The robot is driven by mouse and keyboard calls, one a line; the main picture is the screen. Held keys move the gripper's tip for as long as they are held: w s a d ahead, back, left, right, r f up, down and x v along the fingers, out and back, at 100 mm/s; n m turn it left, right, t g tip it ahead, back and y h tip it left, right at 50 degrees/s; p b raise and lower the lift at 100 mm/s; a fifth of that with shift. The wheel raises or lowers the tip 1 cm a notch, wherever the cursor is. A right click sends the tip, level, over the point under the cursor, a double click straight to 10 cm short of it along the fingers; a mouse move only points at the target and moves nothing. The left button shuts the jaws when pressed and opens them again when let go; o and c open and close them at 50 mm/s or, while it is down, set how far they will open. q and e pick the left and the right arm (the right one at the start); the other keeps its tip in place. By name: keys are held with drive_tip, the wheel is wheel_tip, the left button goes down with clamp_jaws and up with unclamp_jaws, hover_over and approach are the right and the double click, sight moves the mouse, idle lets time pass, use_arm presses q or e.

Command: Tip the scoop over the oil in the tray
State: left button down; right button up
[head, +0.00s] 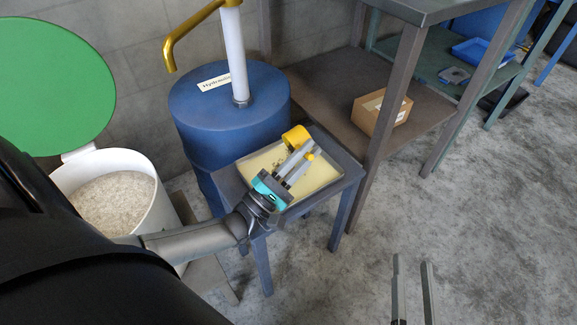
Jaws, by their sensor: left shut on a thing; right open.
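The tray (327,173) sits on a small dark table, with pale yellow oil (262,162) in it. My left gripper (306,151) reaches over the tray from the front left and is shut on the yellow scoop (295,137). The scoop is above the far part of the tray; the gripper fingers hide part of it. I cannot tell how far the scoop is tilted or what is in it. Small dark specks show on the oil beside the fingers. My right gripper (412,270) is open and empty over the floor at the lower right.
A white bin (152,190) of pale granules with a raised green lid (52,85) stands at the left. A blue drum (200,113) with a yellow-spouted pump stands behind the tray. A shelf with a cardboard box (382,114) is at the right. Floor at right is clear.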

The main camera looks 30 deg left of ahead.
use_arm(q)
drive_tip(key=shift+s+a+r+t, duration=0.15)
drive_tip(key=shift+s+r+t, duration=0.1)
drive_tip(key=shift+r+t, duration=0.4)
drive_tip(key=shift+s+a+r+t, duration=0.1)
drive_tip(key=shift+s+r+t, duration=0.2)
drive_tip(key=shift+r, duration=0.6)
use_arm(e)
drive_tip(key=shift+r, duration=0.1)
use_arm(q)
drive_tip(key=w+d+f+g+y+p, duration=0.1)
drive_tip(key=w+f+g, duration=0.3)
drive_tip(key=g, duration=0.3)
drive_tip(key=shift+w+d+f+m+p, duration=0.25)
drive_tip(key=shift+d+f+m+p, duration=0.05)
drive_tip(key=shift+f, duration=0.45)
use_arm(e)
drive_tip(key=f+g, duration=0.1)
drive_tip(key=w+d+g+h, duration=0.1)
drive_tip(key=shift+w+d+f+n+g, duration=0.1)
drive_tip(key=shift+d+f+n+g, duration=0.1)
drive_tip(key=shift+f+n+g, duration=0.15)
use_arm(q)
drive_tip(key=shift+y, duration=0.3)
use_arm(e)
drive_tip(key=shift+d+f, duration=0.1)
